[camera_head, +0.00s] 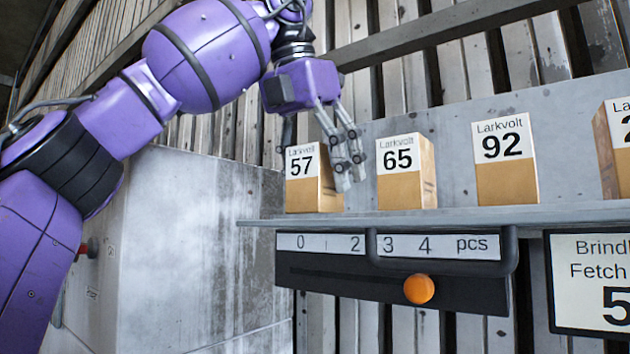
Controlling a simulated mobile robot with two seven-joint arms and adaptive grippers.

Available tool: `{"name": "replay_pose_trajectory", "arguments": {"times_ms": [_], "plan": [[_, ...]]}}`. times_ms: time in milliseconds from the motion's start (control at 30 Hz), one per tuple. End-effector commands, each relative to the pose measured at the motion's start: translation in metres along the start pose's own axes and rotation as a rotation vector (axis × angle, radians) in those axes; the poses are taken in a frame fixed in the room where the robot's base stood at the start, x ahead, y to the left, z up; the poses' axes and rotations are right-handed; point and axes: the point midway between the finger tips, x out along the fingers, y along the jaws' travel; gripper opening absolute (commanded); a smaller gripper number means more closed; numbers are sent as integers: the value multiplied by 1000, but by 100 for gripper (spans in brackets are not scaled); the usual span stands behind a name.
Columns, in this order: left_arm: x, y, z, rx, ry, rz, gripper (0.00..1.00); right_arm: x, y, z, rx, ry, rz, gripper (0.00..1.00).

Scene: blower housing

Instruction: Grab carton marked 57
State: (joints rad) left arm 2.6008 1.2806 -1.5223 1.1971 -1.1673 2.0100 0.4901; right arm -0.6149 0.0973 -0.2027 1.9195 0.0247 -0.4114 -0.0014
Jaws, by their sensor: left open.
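The carton marked 57 (302,190) stands upright on a grey shelf (560,214), near its left end. It is brown with a white upper part reading Larkvolt 57. My left gripper (350,178) reaches down from above, its fingers open. The fingers overlap the right side of carton 57 in the picture and hide part of it. I cannot tell whether they touch it. The carton marked 65 (408,188) stands just right of the fingers. My right gripper is not in view.
Carton 92 (505,180) and a partly cut-off carton (612,160) stand farther right. Below the shelf hang a panel marked 0 to 4 pcs with an orange knob (419,289) and a sign (590,270) reading Brindl, Fetch, 5. A grey wall block (200,250) stands left.

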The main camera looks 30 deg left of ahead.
Motion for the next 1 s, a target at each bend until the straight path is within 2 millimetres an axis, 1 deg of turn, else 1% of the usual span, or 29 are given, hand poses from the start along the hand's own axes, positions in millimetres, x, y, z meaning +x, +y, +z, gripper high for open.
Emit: {"name": "replay_pose_trajectory", "arguments": {"times_ms": [33, 133, 433, 467, 867, 1000], "plan": [[7, 0, 0, 1, 4, -1, 67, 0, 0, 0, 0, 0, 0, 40], [13, 1, 0, -1, 2, 0, 67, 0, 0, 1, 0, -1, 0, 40], [15, 0, 0, -1, -1, 0, 67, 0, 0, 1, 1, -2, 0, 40], [15, 0, 0, -1, -1, 0, 65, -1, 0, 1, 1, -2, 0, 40], [16, 0, 0, -1, 0, 0, 12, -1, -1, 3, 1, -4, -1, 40], [15, 0, 0, -1, -1, 0, 12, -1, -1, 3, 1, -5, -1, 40]]}}
